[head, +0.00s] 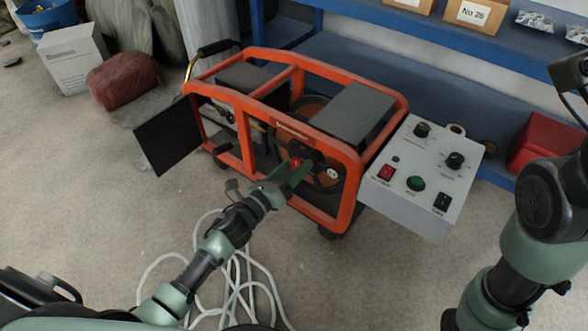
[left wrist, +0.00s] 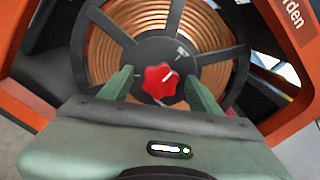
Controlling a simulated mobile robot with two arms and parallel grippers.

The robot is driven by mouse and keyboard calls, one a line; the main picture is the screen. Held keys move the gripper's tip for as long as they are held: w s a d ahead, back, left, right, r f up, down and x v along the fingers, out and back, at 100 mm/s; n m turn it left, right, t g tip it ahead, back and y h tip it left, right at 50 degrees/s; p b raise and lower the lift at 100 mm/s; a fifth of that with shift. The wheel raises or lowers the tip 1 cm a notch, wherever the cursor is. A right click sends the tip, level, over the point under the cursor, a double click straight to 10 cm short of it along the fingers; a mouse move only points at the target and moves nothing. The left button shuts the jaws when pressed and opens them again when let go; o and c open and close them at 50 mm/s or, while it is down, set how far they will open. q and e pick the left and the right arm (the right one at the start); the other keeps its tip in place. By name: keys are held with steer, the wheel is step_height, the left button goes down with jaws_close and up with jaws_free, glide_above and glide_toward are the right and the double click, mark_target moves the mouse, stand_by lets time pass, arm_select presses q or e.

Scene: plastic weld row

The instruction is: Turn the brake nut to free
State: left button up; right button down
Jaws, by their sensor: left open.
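The brake nut is a red lobed knob (head: 296,163) at the centre of the wire reel in the orange machine frame. In the left wrist view the red knob (left wrist: 154,86) shows a white line pointing to the upper right. A small white mark (left wrist: 183,51) is on the dark hub above and right of it, too small to read. My left gripper (head: 294,174) is open at the reel. In the left wrist view its green fingers (left wrist: 160,88) stand on either side of the knob, with gaps showing. My right gripper is not in view.
The orange frame (head: 348,200) surrounds the reel closely. A grey control box (head: 410,210) with knobs and buttons sticks out on the right, and a dark panel (head: 168,135) on the left. White cable (head: 262,280) lies on the floor below. Blue shelving (head: 400,90) stands behind.

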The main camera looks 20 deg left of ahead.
arm_select(q)
steer(key=c, duration=1.4)
steer(key=shift+o, duration=0.2)
